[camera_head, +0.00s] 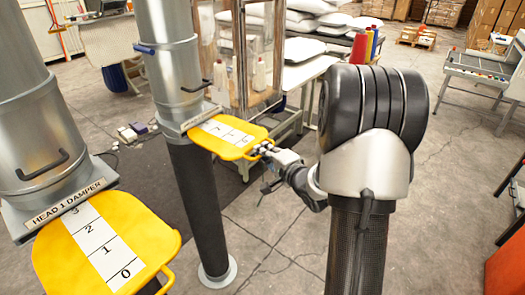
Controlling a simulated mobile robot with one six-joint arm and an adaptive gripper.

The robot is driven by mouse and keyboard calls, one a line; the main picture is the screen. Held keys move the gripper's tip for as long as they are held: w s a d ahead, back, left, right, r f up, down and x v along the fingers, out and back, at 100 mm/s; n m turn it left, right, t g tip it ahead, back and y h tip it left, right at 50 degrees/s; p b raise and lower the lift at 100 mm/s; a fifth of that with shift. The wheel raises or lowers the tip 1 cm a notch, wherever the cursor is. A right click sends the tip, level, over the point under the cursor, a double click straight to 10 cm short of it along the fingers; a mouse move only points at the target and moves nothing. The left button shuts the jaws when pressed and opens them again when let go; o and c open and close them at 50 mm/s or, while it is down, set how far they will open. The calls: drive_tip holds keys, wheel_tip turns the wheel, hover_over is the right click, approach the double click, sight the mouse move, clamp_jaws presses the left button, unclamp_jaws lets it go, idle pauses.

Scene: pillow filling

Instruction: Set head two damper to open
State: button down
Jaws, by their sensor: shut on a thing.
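The head two damper is a yellow slide plate (233,137) that sticks out to the right of the middle metal duct (167,60). A white number strip runs along it; its digits are too small to read surely. The label on its collar (200,117) is also too small to read. My gripper (264,149) is at the plate's outer right end, shut on the plate's handle. My arm reaches in from the right.
The head 1 damper (160,238), a similar yellow plate marked 3 to 0, sticks out at the lower left. A dark hose (205,215) runs down below the middle duct. A glass-sided cabinet (240,60) and a table with white pillows (305,50) stand behind. Open floor lies below my gripper.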

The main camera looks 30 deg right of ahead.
drive_tip(key=c, duration=2.2)
unclamp_jaws()
drive_tip(key=shift+s+f, duration=0.15)
drive_tip(key=o, duration=0.3)
drive_tip(key=shift+s+d, duration=0.15)
drive_tip(key=shift+s, duration=0.05)
drive_tip(key=shift+o, duration=1.1)
drive_tip(key=shift+w, duration=0.15)
drive_tip(key=s+r, duration=0.2)
drive_tip(key=s, duration=1)
drive_tip(key=shift+a+r, duration=0.2)
drive_tip(key=shift+a, duration=0.2)
drive_tip(key=shift+w, duration=0.1)
